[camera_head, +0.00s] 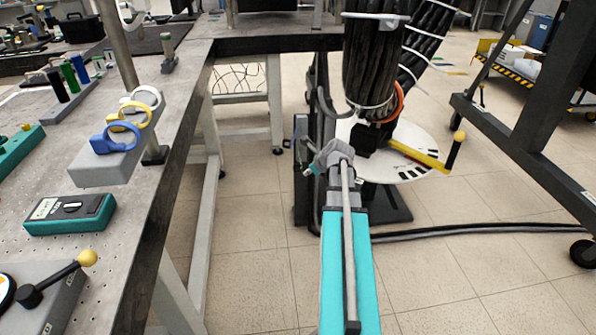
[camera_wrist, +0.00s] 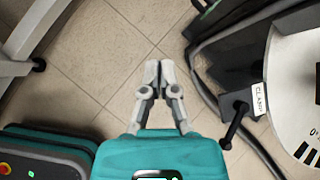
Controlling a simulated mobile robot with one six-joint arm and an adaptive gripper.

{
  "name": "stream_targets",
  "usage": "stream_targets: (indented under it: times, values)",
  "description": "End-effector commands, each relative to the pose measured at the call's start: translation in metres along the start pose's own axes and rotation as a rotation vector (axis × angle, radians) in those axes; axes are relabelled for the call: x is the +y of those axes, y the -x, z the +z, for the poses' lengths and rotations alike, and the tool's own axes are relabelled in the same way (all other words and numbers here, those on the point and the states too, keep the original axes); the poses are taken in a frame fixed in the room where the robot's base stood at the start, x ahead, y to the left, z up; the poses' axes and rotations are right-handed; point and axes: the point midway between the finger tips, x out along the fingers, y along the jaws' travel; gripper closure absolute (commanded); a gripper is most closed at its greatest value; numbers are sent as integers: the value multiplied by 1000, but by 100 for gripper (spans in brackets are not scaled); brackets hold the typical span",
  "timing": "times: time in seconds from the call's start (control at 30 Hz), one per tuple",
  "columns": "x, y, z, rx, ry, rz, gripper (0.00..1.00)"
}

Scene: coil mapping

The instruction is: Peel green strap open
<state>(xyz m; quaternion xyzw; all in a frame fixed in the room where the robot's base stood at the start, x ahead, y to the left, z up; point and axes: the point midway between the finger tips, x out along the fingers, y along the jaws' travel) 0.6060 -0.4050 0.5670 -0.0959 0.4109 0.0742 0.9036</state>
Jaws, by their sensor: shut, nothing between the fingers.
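My gripper (camera_wrist: 158,72) points down over the tiled floor in the wrist view, its two grey fingers together and nothing between them. In the head view my arm hides most of it. A thick black cable bundle (camera_head: 369,75) hangs at the upper middle in the head view, with white bands and an orange ring (camera_head: 398,102) around it. I cannot make out a green strap on the bundle for certain. A small green patch (camera_wrist: 209,9) shows at the top of the wrist view, too little to identify.
A white dial disc (camera_head: 412,168) with a yellow bar (camera_head: 418,156) stands below the bundle. A lever labelled CLAMP (camera_wrist: 235,125) is right of my fingers. The left workbench (camera_head: 118,210) holds white, yellow and blue rings (camera_head: 118,140). A dark frame (camera_head: 525,125) stands right.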

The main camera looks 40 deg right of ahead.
Motion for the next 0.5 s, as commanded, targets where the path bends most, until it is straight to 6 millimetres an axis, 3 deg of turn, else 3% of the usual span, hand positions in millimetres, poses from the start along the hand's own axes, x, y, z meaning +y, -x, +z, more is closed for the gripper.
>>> stream_targets:
  times: [0.1,0.2,0.5]
  values:
    - [-23,8,-9,-27,-129,-31,100]
    - [-33,12,-12,-43,-194,-45,100]
    - [-37,14,-14,-50,-227,-52,100]
